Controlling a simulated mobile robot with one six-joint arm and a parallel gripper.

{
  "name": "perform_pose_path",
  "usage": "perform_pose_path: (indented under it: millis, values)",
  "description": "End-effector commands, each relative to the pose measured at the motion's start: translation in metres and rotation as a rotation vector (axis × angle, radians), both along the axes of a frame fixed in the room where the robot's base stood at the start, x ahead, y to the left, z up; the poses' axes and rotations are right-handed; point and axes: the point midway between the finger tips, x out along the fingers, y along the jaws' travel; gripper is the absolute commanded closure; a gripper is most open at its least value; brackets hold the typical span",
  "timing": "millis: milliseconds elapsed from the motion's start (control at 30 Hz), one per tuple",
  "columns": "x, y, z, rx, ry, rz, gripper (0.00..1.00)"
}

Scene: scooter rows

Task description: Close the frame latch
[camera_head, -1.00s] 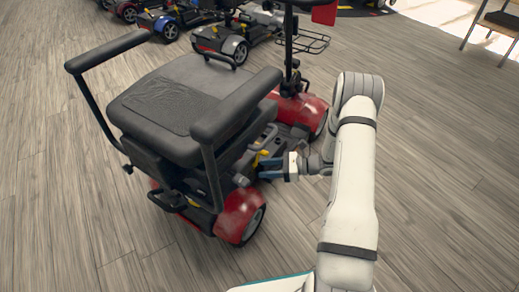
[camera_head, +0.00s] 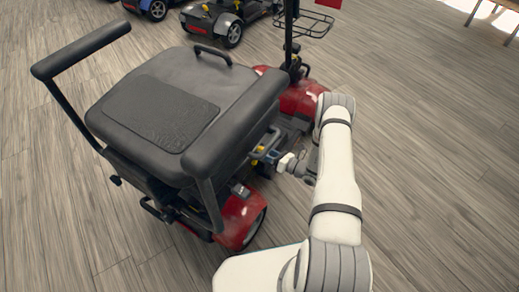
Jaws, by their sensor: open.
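A red and black mobility scooter stands on the floor, its black seat (camera_head: 165,105) toward me. Low on its right side, under the armrest, a small yellow part (camera_head: 258,151) shows near the frame; I cannot tell for sure whether it is the frame latch, or how the latch stands. My gripper (camera_head: 266,158) is open at the end of my white arm, beside the seat base and close to the yellow part. I cannot tell if it touches. The seat and armrest hide part of the frame.
The right armrest (camera_head: 236,122) overhangs close to my gripper. The red rear fender (camera_head: 240,218) is just below it, and the red front body (camera_head: 300,98) lies ahead. Other scooters (camera_head: 222,20) stand at the back.

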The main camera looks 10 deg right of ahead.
Motion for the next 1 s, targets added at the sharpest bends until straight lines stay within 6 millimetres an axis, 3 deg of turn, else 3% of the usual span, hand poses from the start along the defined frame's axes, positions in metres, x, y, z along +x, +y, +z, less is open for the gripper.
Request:
perform_pose_path:
  millis: [233, 567, 1000]
  values:
    - [0.021, 0.018, -0.001, 0.0, -0.001, -0.009, 0.51]
    - [0.025, 0.019, 0.001, 0.001, -0.001, -0.014, 0.51]
    - [0.024, 0.019, 0.0, 0.0, 0.0, -0.015, 0.85]
